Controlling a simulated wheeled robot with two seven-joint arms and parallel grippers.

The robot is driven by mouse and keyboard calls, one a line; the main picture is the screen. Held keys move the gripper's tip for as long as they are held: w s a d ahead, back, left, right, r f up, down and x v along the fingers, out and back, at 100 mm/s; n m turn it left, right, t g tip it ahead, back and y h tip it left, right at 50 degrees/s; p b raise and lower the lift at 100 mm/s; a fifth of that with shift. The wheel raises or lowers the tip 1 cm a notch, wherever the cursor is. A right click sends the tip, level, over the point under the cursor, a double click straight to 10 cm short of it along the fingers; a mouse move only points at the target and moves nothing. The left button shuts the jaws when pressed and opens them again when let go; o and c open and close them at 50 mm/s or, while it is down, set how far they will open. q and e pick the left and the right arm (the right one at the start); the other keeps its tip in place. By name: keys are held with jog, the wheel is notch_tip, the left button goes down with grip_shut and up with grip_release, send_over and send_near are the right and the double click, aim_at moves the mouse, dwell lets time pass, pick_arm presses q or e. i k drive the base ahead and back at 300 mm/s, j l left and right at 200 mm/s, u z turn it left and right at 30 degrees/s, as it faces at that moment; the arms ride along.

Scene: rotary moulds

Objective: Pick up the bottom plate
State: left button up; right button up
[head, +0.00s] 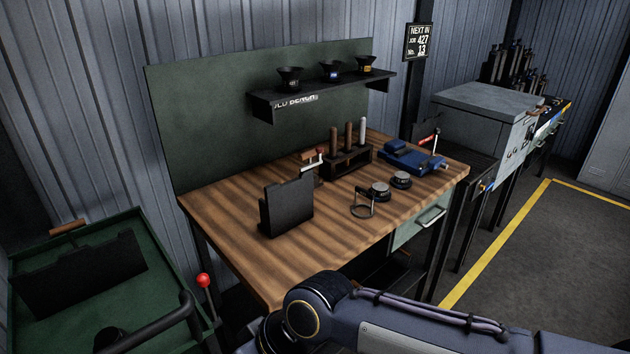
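No part is marked as the bottom plate, and I cannot tell which one it is. One dark, flat, notched plate (85,272) leans inside the green cart (35,252) at the lower left. Another dark notched piece (287,204) stands upright on the near left of the wooden bench (225,205). Two round silver-topped dark pieces, one in front (380,188) and one behind (401,178), sit on the right half of the bench. Neither of my grippers shows. My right arm crosses the lower right, and its far end is out of the frame.
A tool block (348,163) with several upright handles, a blue vise-like tool (411,160) and a ring tool (362,207) occupy the bench's back and right. A shelf (320,97) holds three black funnels. A red-knobbed lever (204,281) rises beside the cart.

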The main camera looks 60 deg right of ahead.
aim_at(381, 192)
jog(key=z, duration=2.35)
jog(key=i+l+u, duration=0.1)
jog(key=u, duration=1.2)
jog(key=i+l+u, duration=0.1)
jog(key=l+u, duration=0.85)
jog(key=l, duration=0.15)
jog(key=k+l+u, duration=0.15)
jog(key=l+u, duration=0.3)
jog(key=k+l, duration=0.1)
jog(key=l, duration=0.3)
jog(key=k+l, duration=0.1)
jog(key=l, duration=0.3)
jog(key=k+l+u, duration=0.1)
jog(key=l, duration=0.25)
jog(key=k+l, duration=0.15)
jog(key=l, duration=0.25)
jog(key=k+l+u, duration=0.1)
jog(key=l, duration=0.3)
